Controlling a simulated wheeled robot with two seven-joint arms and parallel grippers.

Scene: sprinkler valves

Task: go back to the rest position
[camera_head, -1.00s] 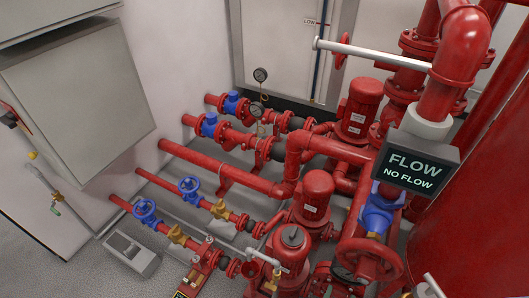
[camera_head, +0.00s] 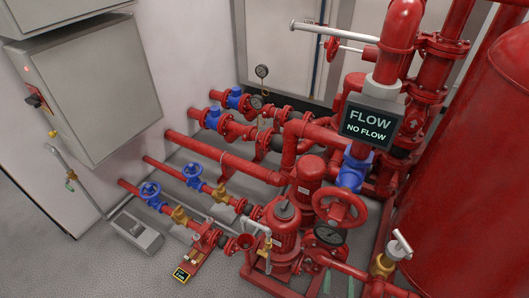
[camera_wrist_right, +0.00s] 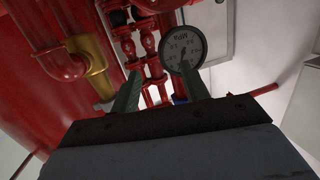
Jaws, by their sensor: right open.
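In the head view, the green fingers of my right gripper (camera_head: 338,273) show at the bottom edge, just below a round pressure gauge (camera_head: 330,235). In the right wrist view, the two green fingers stand apart with nothing held between them (camera_wrist_right: 160,76). The gauge (camera_wrist_right: 183,47), marked MPa, shows beyond the right-hand finger. A red handwheel (camera_head: 340,207) is above the gauge in the head view. Most of my right arm is outside the head view. My left gripper is not in view.
A FLOW / NO FLOW sign (camera_head: 370,122) stands above the handwheel. A large red tank (camera_head: 470,170) fills the right side. Pumps and red pipes with blue valves (camera_head: 193,172) crowd the middle. A grey cabinet (camera_head: 90,85) hangs at left. Bare floor (camera_head: 110,270) lies at front left.

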